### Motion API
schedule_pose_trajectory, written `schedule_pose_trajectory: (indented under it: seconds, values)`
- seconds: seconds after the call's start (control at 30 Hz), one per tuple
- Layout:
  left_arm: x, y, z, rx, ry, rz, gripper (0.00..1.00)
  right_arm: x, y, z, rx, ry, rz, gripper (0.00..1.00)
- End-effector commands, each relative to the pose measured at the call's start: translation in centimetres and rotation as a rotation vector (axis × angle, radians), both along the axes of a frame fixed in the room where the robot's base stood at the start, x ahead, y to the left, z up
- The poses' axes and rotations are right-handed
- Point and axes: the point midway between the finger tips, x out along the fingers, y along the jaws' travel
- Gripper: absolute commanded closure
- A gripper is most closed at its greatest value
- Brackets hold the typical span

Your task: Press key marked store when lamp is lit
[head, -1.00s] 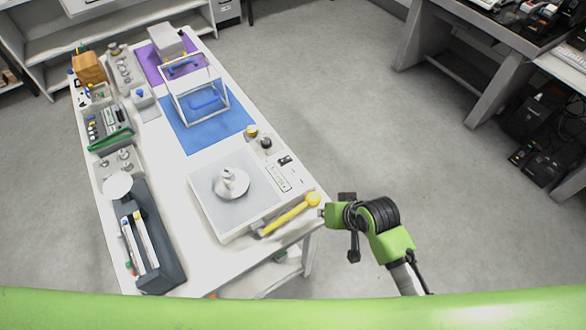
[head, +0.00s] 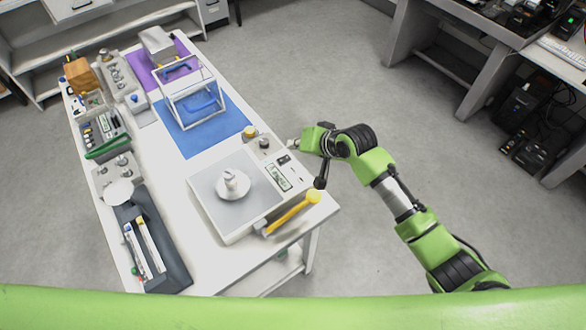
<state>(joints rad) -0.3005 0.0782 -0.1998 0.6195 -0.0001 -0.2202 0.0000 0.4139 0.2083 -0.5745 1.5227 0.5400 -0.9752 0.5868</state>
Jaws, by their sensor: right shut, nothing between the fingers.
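A white weighing scale (head: 219,222) with a grey plate stands at the near right of the table. A pale metal weight (head: 232,185) rests on the plate. A strip on the scale's right side carries a small display (head: 278,178) and dark key-like marks (head: 283,160); the lettering and any lamp are too small to tell. My right gripper (head: 293,144) is shut and empty, just beyond the far end of that strip, at the table's right edge. I cannot tell whether it touches anything. My left gripper is not in view.
A yellow-handled tool (head: 293,212) lies along the scale's near right side. Small yellow-topped (head: 249,131) and black-topped (head: 264,143) pieces stand behind the scale. A blue mat (head: 225,131) with a white frame (head: 220,100) lies farther back.

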Motion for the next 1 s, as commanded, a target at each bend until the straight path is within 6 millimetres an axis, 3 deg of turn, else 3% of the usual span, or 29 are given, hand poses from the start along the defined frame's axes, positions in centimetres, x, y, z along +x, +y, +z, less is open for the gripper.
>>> schedule_pose_trajectory:
  seconds: [0.33,0.77,1.0]
  values:
    - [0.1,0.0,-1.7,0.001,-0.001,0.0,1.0,-0.1,0.0,-1.6,-0.001,0.0,0.0,1.0]
    - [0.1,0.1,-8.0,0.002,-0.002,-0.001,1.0,-0.1,0.0,-7.0,-0.002,-0.001,0.001,1.0]
    - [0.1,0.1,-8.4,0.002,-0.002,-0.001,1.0,0.0,0.0,-8.7,-0.001,0.0,0.001,1.0]
